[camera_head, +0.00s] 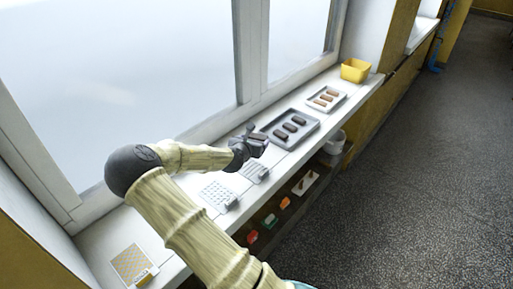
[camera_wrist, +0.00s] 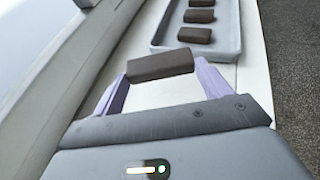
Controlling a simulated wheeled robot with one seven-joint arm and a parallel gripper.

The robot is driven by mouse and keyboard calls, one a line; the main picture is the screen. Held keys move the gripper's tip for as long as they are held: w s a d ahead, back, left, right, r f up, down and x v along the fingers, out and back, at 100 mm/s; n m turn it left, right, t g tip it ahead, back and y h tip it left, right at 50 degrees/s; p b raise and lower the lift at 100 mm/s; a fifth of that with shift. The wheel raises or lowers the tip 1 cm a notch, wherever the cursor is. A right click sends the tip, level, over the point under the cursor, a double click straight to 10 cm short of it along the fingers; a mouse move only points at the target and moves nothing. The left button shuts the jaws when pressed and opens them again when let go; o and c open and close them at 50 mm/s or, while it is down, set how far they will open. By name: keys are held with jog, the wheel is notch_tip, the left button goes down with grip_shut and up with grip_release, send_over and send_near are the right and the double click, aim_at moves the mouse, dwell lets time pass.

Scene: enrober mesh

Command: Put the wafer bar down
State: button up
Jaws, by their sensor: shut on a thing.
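My gripper (camera_wrist: 161,68) is shut on a dark brown wafer bar (camera_wrist: 160,63), held crosswise between two pale purple fingers in the wrist view. In the head view my gripper (camera_head: 256,142) is above the white sill, just left of a grey tray (camera_head: 312,133). The tray holds three dark bars (camera_head: 290,128) in a row; it also shows in the wrist view (camera_wrist: 229,50), beyond the held bar. A white wire-like grid (camera_head: 217,194) and a smaller grid (camera_head: 255,171) lie on the sill nearer me. The held bar is hard to make out in the head view.
A white tray of tan bars (camera_head: 327,98) and a yellow bin (camera_head: 355,70) stand farther along the sill (camera_head: 185,222). A yellow patterned panel (camera_head: 131,264) lies at the near end. The window is on the left; a lower shelf with small items is under the sill.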

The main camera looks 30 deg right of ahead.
jog(key=shift+s+d+f, duration=0.2)
jog(key=shift+f, duration=0.1)
jog(key=shift+w+a, duration=0.1)
jog(key=shift+a, duration=0.2)
jog(key=shift+f, duration=0.2)
jog(key=shift+d+f, duration=0.1)
jog(key=shift+f, duration=1.55)
jog(key=shift+f, duration=0.1)
jog(key=o, duration=0.8)
jog(key=shift+c, duration=0.2)
